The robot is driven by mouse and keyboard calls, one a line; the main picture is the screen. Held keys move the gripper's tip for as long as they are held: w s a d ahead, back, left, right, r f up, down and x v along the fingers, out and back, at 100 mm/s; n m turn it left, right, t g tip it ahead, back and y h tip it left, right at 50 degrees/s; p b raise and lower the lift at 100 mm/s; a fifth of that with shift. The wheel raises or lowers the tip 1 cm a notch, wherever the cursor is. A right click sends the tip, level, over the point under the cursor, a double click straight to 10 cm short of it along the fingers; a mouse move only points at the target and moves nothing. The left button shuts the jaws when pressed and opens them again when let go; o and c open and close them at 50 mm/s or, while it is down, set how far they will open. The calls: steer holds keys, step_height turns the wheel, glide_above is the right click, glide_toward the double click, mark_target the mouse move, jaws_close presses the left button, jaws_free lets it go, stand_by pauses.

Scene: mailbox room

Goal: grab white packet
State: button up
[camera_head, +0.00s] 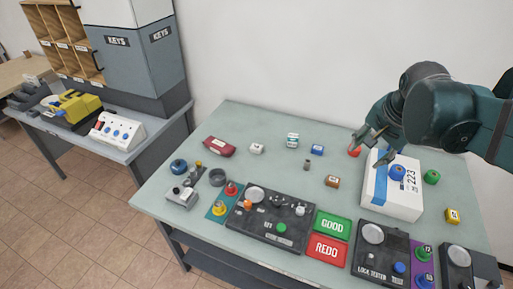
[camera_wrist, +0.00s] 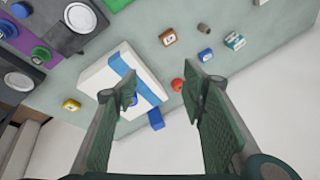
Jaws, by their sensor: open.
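A large white box (camera_head: 404,193) marked 223, with a blue stripe, lies at the right of the table; it also shows in the wrist view (camera_wrist: 98,96). A small white block (camera_head: 256,148) sits near the back left of the table. A white and teal block (camera_head: 292,140) stands to its right. I cannot tell which of these is the white packet. My gripper (camera_head: 372,150) is open and empty above the back left edge of the large box. In the wrist view its fingers (camera_wrist: 160,92) are spread apart, the left one partly covering the box.
A round blue piece (camera_head: 397,172) shows at the large box. Control panels (camera_head: 273,217) line the front edge.

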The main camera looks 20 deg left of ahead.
steer(key=w+a+m+g+p, duration=0.1)
steer(key=w+a+m+p, duration=0.15)
steer(key=w+a, duration=0.65)
steer(key=m+g+h+p, duration=0.1)
steer(key=m+g+p, duration=0.2)
steer(key=m+p, duration=0.5)
glide_above(255, 146)
steer(key=b, duration=0.1)
steer(key=shift+m, duration=0.25)
steer(key=f, duration=1.8)
steer(key=shift+w+d+f, duration=0.1)
steer(key=shift+w+d, duration=0.05)
steer(key=shift+d, duration=0.05)
steer(key=shift+a+f, duration=0.25)
steer(key=shift+f, duration=0.05)
steer(key=shift+f, duration=1.3)
